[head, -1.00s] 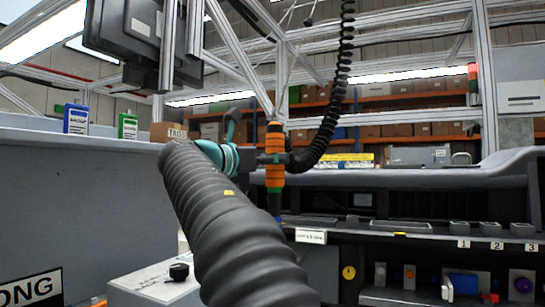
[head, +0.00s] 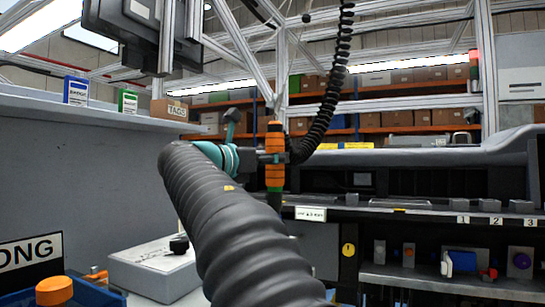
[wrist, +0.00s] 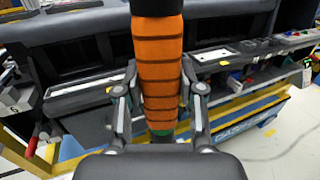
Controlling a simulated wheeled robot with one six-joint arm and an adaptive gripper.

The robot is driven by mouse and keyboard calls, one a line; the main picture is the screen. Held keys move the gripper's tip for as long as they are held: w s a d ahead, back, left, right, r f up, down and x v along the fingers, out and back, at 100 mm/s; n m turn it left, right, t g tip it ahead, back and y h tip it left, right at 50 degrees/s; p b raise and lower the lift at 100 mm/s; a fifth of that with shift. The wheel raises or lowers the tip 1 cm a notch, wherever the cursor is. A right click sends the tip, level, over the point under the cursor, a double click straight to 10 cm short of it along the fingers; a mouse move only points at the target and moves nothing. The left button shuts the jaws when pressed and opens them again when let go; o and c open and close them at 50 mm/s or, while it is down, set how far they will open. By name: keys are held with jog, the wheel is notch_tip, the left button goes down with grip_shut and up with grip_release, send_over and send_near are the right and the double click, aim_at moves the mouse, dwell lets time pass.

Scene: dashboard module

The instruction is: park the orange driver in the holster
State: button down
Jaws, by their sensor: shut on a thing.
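The orange driver (head: 274,175), with dark bands, stands upright in the middle of the head view. My gripper (head: 272,157) is shut around its body, with the driver held in the air before the dashboard. In the wrist view the driver (wrist: 158,45) runs down between the two fingers of my gripper (wrist: 158,88), one on each side. A black coiled cable (head: 325,115) comes down from above to the driver. The driver's lower tip is dark and partly hidden by my arm. I cannot make out the holster in either view.
The dashboard module (head: 420,158) spans the right, above a shelf with numbered labels. A grey box with a black knob (head: 179,243) and a blue tray (head: 98,293) with orange parts are at lower left. A high shelf (head: 60,107) holds small boxes. Frame posts rise behind.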

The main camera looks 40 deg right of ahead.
aim_at(270, 190)
jog(key=shift+f+b, duration=2.05)
jog(key=shift+f, duration=1.4)
jog(key=shift+f+p, duration=0.15)
jog(key=shift+p, duration=0.15)
jog(key=c, duration=0.6)
grip_release()
jog(key=shift+c, duration=0.2)
jog(key=s+a, duration=0.1)
jog(key=a, duration=1)
jog(key=shift+s+a+f, duration=0.25)
jog(key=shift+s+a, duration=0.15)
